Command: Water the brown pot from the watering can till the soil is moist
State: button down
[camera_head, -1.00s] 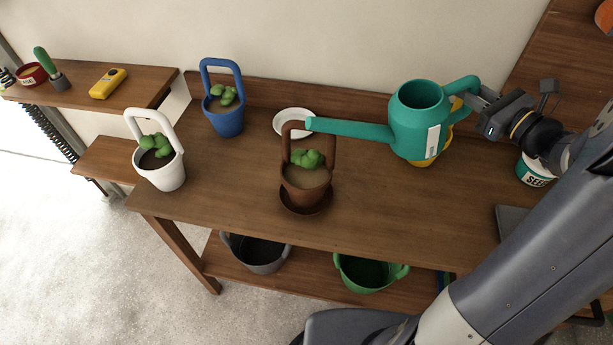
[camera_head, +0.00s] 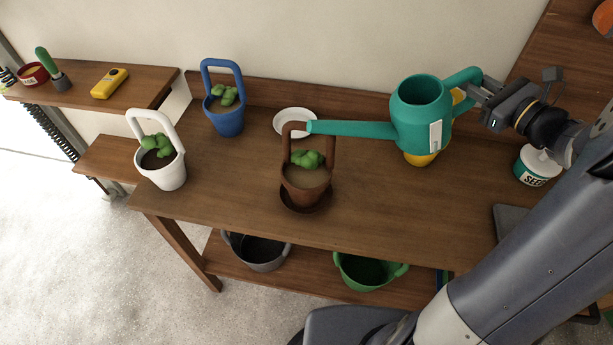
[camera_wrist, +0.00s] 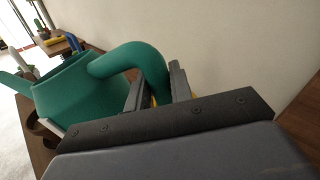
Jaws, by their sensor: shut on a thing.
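The teal watering can (camera_head: 408,125) is held in the air above the bench, with its long spout (camera_head: 350,129) pointing left. My gripper (camera_head: 476,92) is shut on its handle (camera_head: 461,77); the handle also shows between the fingers in the wrist view (camera_wrist: 140,56). The spout tip is at the upper part of the brown pot's (camera_head: 304,193) tall handle in the head view. The brown pot stands upright on a brown saucer and holds a green plant (camera_head: 307,160) in pale tan soil (camera_head: 306,177). No water stream shows.
A blue pot (camera_head: 227,120) and a white pot (camera_head: 164,171) stand to the left. A white saucer (camera_head: 294,121) lies behind the brown pot. A yellow object (camera_head: 421,158) is partly hidden behind the can. A labelled tin (camera_head: 535,168) stands at right.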

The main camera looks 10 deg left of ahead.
aim_at(481, 64)
jog(key=shift+r, duration=0.2)
jog(key=shift+a+r, duration=0.1)
jog(key=shift+r, duration=0.3)
jog(key=shift+r+n+p, duration=0.3)
jog(key=shift+r+p, duration=0.15)
dwell(1.6)
jog(key=shift+a+r, duration=0.1)
jog(key=shift+r, duration=0.25)
jog(key=shift+s+a+r+p, duration=0.1)
jog(key=shift+r+p, duration=0.25)
jog(key=shift+r, duration=0.1)
dwell(1.5)
jog(key=shift+r+n, duration=0.3)
jog(key=shift+a+r, duration=0.1)
jog(key=shift+r, duration=0.1)
dwell(1.5)
jog(key=shift+s+a+r+p, duration=0.1)
jog(key=shift+r+p, duration=0.25)
jog(key=shift+r, duration=0.15)
dwell(0.5)
